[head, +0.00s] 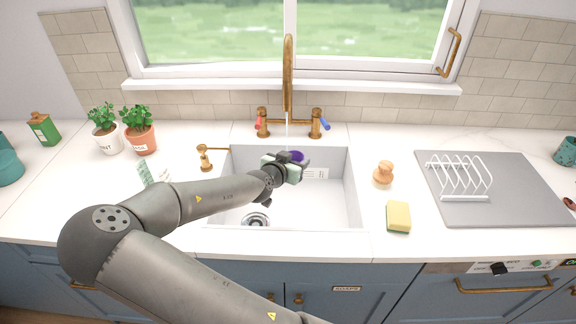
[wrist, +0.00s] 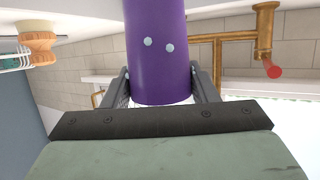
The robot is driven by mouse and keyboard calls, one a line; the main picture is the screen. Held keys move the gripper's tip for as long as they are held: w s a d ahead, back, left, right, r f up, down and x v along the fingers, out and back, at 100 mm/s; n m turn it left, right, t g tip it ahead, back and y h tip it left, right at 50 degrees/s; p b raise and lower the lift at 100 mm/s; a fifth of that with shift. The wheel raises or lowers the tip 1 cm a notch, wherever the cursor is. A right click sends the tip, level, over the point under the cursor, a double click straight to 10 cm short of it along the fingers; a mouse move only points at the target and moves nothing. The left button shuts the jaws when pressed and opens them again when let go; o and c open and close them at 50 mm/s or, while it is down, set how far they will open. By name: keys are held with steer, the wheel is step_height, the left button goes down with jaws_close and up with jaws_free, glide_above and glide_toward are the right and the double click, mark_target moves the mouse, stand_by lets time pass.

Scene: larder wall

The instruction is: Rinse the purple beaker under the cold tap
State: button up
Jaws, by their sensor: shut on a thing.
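The purple beaker (head: 297,156) is over the back of the white sink, below the brass tap spout (head: 288,80). My gripper (head: 287,165) is shut on it and hides part of it in the head view. In the wrist view the beaker (wrist: 157,60) sits between both fingers, with two pale dots on its side; its mouth is out of sight. A thin pale stream seems to fall from the spout towards the beaker. The cold tap has a blue lever (head: 325,125) on the right; the red lever (head: 259,123) is on the left.
The sink (head: 335,205) has a drain (head: 255,220) at front left. A yellow sponge (head: 398,216) and wooden brush (head: 384,172) lie to its right, then a grey mat (head: 520,190) with a white rack (head: 460,175). Potted plants (head: 138,130) stand left. The window ledge is behind.

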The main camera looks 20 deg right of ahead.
steer(key=s, duration=0.1)
steer(key=s+d, duration=0.1)
steer(key=s, duration=0.1)
steer(key=s+d, duration=0.1)
steer(key=s, duration=0.1)
steer(key=shift+d+b, duration=0.2)
steer(key=shift+b, duration=0.15)
steer(key=shift+s, duration=0.1)
stand_by(1.1)
steer(key=s+d+r+p, duration=0.2)
steer(key=s+r+p, duration=0.1)
steer(key=s+r, duration=0.1)
steer(key=shift+s, duration=0.2)
stand_by(0.3)
stand_by(0.5)
